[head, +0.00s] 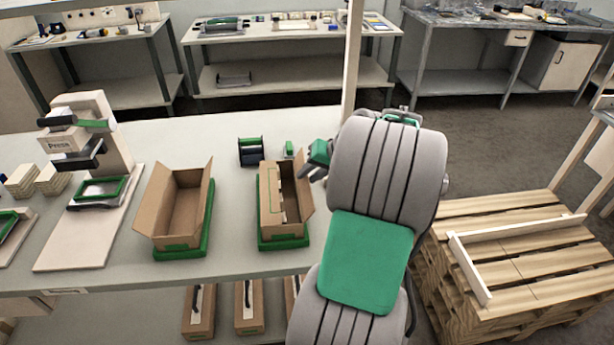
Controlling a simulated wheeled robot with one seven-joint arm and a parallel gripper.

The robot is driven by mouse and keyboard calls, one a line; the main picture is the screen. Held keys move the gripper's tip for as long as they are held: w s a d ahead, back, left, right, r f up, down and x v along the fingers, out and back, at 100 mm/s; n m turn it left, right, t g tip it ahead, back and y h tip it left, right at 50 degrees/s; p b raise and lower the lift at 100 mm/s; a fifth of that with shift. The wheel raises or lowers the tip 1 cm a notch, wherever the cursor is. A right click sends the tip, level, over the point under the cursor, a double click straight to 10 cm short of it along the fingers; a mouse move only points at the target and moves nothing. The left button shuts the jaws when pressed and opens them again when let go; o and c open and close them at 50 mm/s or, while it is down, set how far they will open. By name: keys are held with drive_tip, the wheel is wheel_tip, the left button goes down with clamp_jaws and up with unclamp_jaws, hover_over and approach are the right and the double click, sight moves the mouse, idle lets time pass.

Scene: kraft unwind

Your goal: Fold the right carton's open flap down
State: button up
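The right carton (272,213) is brown and sits on a green base (283,243) on the white table. A panel lies across its left part, and its right flap (306,198) stands up and leans outward, with a dark gap between. My gripper (308,174) is just right of the carton's far right corner, close to the top of that flap. I cannot tell whether it touches it. The fingertips are small and partly hidden, so their opening is unclear. The left carton (184,208) stands open on another green base (205,238).
A beige press (100,125) stands at the left of the table (135,270). A dark roll with green ends (251,152) and a small green item (289,149) lie behind the right carton. A pale post (351,60) rises near my arm. Wooden pallets (520,250) stand at right.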

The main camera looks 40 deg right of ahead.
drive_tip(key=shift+x, duration=0.8)
drive_tip(key=shift+c, duration=0.4)
clamp_jaws()
idle(0.4)
